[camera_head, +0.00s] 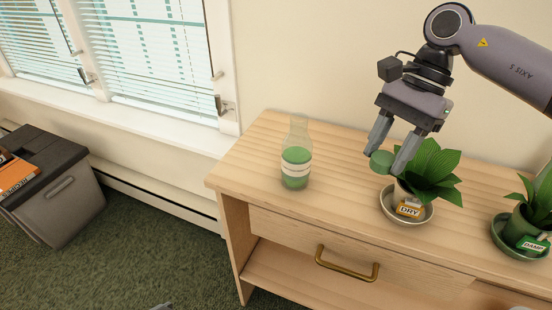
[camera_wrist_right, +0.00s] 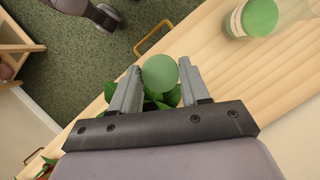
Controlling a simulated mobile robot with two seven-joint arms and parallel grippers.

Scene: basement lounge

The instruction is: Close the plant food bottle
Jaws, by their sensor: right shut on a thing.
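The plant food bottle (camera_head: 296,160) is clear, with green liquid and a white label. It stands upright on the left part of the wooden cabinet top, its narrow neck bare of a cap. It also shows at the upper right of the right wrist view (camera_wrist_right: 258,18). My right gripper (camera_head: 388,160) is shut on a round green cap (camera_head: 381,162), held in the air to the right of the bottle, in front of a potted plant. The cap also shows between the fingers in the right wrist view (camera_wrist_right: 160,73).
The wooden cabinet (camera_head: 245,165) has a drawer with a brass handle (camera_head: 347,264). A plant labelled DRY (camera_head: 434,172) stands on a saucer below my right gripper. A plant labelled DAMP (camera_head: 527,228) stands farther right. The top between the bottle and the DRY plant is clear.

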